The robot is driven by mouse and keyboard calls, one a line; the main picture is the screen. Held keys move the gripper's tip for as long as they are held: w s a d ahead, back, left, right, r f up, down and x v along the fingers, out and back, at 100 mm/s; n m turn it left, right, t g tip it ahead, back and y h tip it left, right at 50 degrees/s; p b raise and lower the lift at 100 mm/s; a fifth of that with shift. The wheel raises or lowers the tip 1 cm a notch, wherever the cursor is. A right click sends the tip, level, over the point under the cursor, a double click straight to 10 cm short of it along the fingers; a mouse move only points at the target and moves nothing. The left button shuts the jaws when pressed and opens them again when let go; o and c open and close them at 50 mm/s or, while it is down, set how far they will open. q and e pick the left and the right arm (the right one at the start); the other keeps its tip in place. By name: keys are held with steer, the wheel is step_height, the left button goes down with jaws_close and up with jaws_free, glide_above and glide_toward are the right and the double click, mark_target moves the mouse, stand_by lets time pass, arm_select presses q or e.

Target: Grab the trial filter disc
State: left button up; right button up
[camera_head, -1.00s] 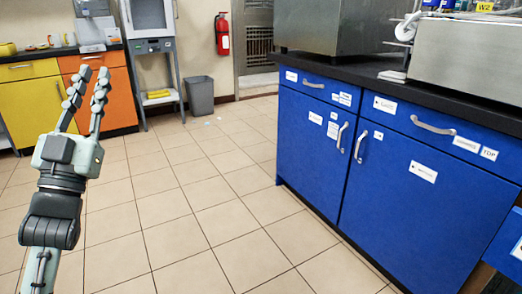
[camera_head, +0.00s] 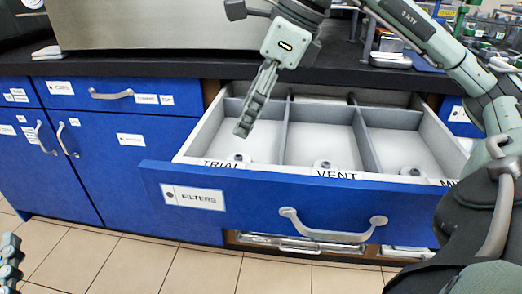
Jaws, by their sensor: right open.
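The trial filter disc (camera_head: 238,160) is a small pale piece with a dark top, lying near the front of the left compartment, marked TRIAL, of the open blue drawer (camera_head: 250,207) labelled FILTERS. My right gripper (camera_head: 243,131) is open and points down over that compartment, just above the disc. From this side its fingers overlap, and the exact gap to the disc is hard to judge. My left gripper (camera_head: 9,262) shows only partly at the lower left edge, far from the drawer.
The middle compartment, marked VENT, holds a similar disc (camera_head: 324,166); another disc (camera_head: 411,172) is in the right one. Grey dividers separate them. The dark countertop (camera_head: 150,66) overhangs behind, carrying a metal box (camera_head: 150,25). Tiled floor (camera_head: 130,268) lies below left.

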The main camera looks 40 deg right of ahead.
mark_target(239, 156)
steer(key=f, duration=0.3)
steer(key=shift+s+d, duration=0.15)
steer(key=shift+d, duration=0.1)
steer(key=shift+a+f+b, duration=0.25)
steer(key=shift+f+b, duration=0.1)
steer(key=shift+f, duration=0.25)
steer(key=x, duration=0.4)
steer(key=shift+a+f+b, duration=0.1)
steer(key=shift+f+b, duration=0.2)
steer(key=shift+b, duration=0.1)
arm_select(q)
steer(key=r+t, duration=0.1)
steer(key=s+r, duration=0.1)
steer(key=s+d+r+t+h, duration=0.1)
steer(key=r, duration=0.1)
steer(key=shift+t, duration=0.3)
arm_select(e)
steer(key=c, duration=0.9)
